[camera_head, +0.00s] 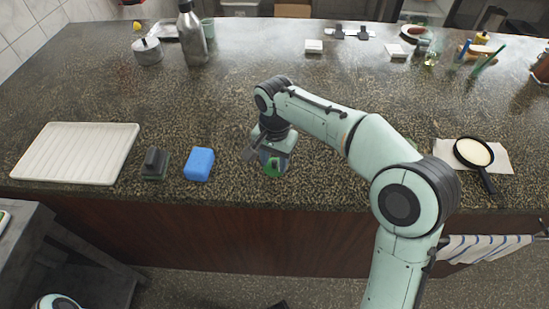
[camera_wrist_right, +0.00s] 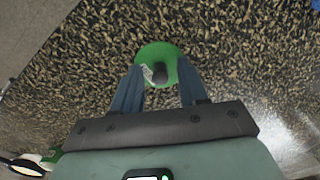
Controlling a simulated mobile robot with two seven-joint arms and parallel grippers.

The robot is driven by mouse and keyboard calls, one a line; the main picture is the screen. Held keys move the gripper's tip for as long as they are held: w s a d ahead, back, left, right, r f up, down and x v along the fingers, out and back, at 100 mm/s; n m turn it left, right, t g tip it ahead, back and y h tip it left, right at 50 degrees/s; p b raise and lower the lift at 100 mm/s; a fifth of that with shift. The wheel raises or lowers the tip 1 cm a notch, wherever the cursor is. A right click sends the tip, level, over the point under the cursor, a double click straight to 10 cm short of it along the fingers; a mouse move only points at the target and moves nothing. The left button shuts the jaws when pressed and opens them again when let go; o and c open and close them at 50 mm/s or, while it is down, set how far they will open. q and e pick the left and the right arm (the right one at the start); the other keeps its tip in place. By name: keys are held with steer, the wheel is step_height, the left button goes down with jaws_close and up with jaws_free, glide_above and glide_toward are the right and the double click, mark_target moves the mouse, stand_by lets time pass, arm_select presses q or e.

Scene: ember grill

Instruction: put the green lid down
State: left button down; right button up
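The green lid (camera_head: 273,170) is at the front of the speckled counter, below my right gripper (camera_head: 270,158). In the right wrist view the lid (camera_wrist_right: 155,52) is a round green disc with a dark knob in its middle. The two blue-grey fingers of my right gripper (camera_wrist_right: 161,70) stand apart, one on each side of the knob, with a gap to it on both sides. Whether the fingertips touch the lid's rim, I cannot tell. The lid seems to lie on the counter. My left gripper is out of view.
A blue block (camera_head: 199,163), a dark-handled scrubber (camera_head: 155,164) and a white ribbed tray (camera_head: 75,152) lie to the left. A black pan (camera_head: 473,153) is at the right. A steel bottle (camera_head: 192,35) and pot (camera_head: 148,52) stand behind. The counter's middle is mostly clear.

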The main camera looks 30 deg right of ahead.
mark_target(275, 161)
step_height(275, 161, up, 12)
steer(key=p, duration=0.3)
steer(key=shift+r, duration=0.2)
stand_by(0.4)
